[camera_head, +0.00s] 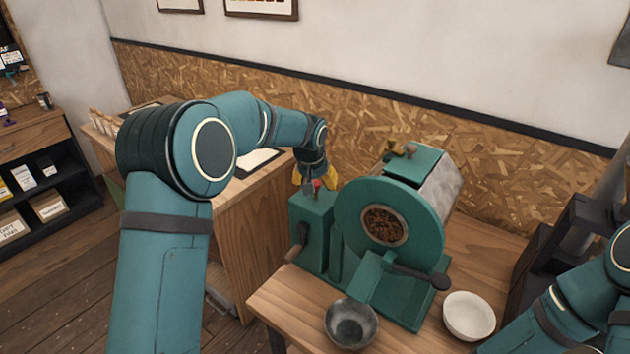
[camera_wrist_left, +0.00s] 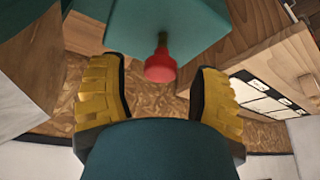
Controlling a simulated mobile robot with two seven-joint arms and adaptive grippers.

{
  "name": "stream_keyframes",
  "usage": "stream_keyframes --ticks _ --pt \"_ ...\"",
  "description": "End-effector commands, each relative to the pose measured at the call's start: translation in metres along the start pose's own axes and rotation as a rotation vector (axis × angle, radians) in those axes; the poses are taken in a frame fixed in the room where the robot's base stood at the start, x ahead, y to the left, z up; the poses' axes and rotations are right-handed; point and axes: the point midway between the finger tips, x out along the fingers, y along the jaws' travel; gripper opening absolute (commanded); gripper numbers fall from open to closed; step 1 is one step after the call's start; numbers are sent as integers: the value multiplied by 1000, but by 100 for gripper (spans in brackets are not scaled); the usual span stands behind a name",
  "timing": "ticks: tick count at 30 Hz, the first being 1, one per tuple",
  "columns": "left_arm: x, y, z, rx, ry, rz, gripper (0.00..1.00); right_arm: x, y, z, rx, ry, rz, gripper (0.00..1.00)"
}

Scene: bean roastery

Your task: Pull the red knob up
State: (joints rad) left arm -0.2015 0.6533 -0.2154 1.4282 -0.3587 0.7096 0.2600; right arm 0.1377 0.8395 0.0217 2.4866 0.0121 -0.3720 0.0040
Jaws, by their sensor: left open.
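The red knob (camera_head: 317,184) stands on top of the green box at the left of the green roaster (camera_head: 352,215). In the left wrist view the red knob (camera_wrist_left: 161,66) sits on a short brass-coloured stem against the green box (camera_wrist_left: 185,22). My left gripper (camera_head: 314,180) is at the knob in the head view. In the left wrist view its two yellow fingers (camera_wrist_left: 160,88) are open, one on each side of the knob, with gaps on both sides. Of my right arm, only part shows at the lower right of the head view; its gripper is out of view.
A grey metal bowl (camera_head: 351,338) and a white bowl (camera_head: 469,315) stand on the wooden table (camera_head: 290,297) in front of the roaster. A dark handle (camera_head: 420,279) sticks out at the roaster's front. A wooden counter (camera_head: 240,225) stands behind my left arm.

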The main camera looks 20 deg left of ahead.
Motion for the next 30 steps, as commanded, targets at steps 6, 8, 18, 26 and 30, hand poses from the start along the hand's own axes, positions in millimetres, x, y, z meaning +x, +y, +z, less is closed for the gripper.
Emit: stream_keyframes --ticks 6,8,18,26,30 --pt "-19 0 0 0 2 1 63 0 0 0 0 0 0 47" --pt "-30 0 -1 0 4 1 63 0 0 0 0 0 0 47" --pt "-97 0 -1 0 3 1 63 0 0 0 0 0 0 47" --pt "-119 0 0 1 2 0 63 0 0 0 0 0 0 47" --pt "-120 0 0 1 1 0 63 0 0 0 0 0 0 47"
